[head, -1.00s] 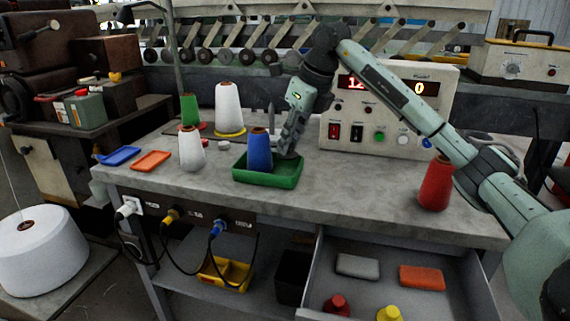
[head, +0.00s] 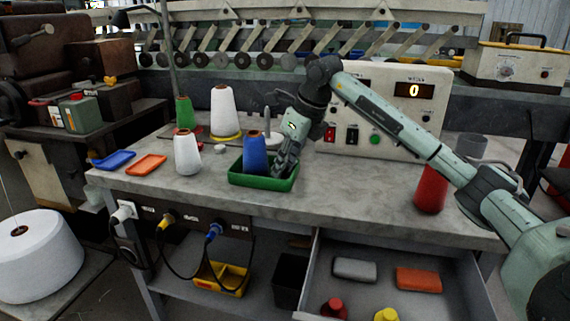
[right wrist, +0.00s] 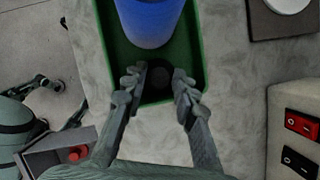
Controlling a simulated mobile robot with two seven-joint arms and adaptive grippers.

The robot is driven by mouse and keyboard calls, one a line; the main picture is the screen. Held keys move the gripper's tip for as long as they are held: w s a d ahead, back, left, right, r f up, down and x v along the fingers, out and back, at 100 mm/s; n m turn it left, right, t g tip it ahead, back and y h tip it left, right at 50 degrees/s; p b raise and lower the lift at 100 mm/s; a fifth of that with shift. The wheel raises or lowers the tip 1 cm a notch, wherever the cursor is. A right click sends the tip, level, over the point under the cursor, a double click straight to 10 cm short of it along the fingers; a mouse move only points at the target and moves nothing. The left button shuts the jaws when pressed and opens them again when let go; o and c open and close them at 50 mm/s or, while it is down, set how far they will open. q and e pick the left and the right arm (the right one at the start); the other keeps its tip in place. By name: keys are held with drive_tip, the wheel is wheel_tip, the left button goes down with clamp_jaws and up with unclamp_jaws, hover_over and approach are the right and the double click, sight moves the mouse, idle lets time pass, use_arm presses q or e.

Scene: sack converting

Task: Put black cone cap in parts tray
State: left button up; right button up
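The black cone cap (right wrist: 158,83) shows in the right wrist view as a dark round piece between my right fingertips, low inside the green parts tray (right wrist: 103,32). My right gripper (right wrist: 160,76) has a finger on either side of it, apparently touching it. In the head view my right gripper (head: 283,172) reaches down into the tray's right part (head: 262,184), and its fingers hide the cap. A blue cone (head: 254,152) stands in the tray, left of the gripper; it also shows in the right wrist view (right wrist: 151,20). My left gripper is not in view.
A white cone (head: 187,153) stands left of the tray, near the orange (head: 147,165) and blue (head: 114,160) trays. A control box (head: 375,140) stands behind right. A red cone (head: 431,188) is at the right. An open drawer (head: 385,245) lies below; the bench front right of the tray is clear.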

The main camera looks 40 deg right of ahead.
drive_tip(key=shift+r, duration=0.2)
drive_tip(key=shift+s+d+r, duration=0.1)
drive_tip(key=shift+r, duration=0.25)
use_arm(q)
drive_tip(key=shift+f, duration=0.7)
use_arm(e)
drive_tip(key=v, duration=1.1)
drive_tip(key=shift+s, duration=0.15)
